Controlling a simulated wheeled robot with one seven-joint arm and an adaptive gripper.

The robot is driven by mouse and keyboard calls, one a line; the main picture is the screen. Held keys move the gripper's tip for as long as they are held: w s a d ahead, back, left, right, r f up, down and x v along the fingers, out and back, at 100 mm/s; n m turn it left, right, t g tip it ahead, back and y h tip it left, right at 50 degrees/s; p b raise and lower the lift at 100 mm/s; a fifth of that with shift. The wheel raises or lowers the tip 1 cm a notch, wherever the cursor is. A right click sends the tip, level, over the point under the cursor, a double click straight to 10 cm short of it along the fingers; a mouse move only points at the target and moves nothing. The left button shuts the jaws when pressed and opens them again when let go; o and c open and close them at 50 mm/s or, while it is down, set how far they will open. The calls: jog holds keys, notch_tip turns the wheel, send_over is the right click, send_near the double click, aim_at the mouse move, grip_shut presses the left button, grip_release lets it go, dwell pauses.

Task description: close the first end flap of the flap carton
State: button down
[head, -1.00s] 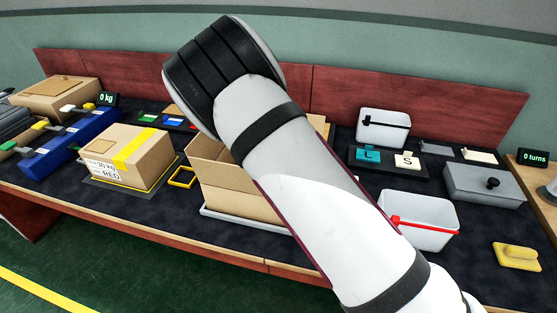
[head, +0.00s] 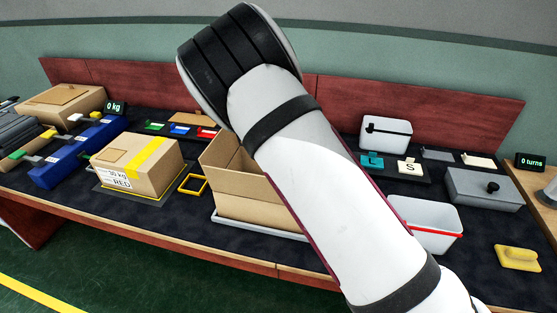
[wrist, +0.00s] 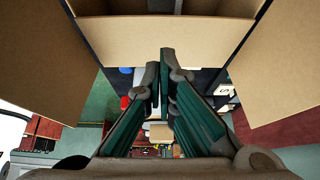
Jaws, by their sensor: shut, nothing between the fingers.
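The flap carton (head: 240,200) is a tan open box on a light tray (head: 255,228) at the middle of the bench in the head view. My arm covers its right part. In the wrist view, a tan carton panel (wrist: 165,40) crosses the top, with the dark box opening above it. A flap spreads outward on the left (wrist: 45,65) and another on the right (wrist: 285,75). My gripper (wrist: 159,66) is shut and empty, its fingertips over the panel's lower part in the picture; contact cannot be told. The head view does not show my gripper.
A taped, labelled carton (head: 125,172) and a yellow frame (head: 193,184) stand left of the flap carton. A white bin with a red band (head: 430,218), a grey box (head: 482,188) and a yellow block (head: 517,258) lie to the right. A red back panel (head: 450,115) runs behind.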

jog(key=w+a+f+b+v, duration=0.1)
jog(key=b+v, duration=0.1)
jog(key=v, duration=0.7)
jog(key=s+d+r+t+y+p, duration=0.2)
jog(key=s+d+y, duration=0.1)
jog(key=d+y, duration=0.35)
jog(key=f, duration=1.4)
jog(key=shift+w+d, duration=0.15)
jog(key=shift+w, duration=0.2)
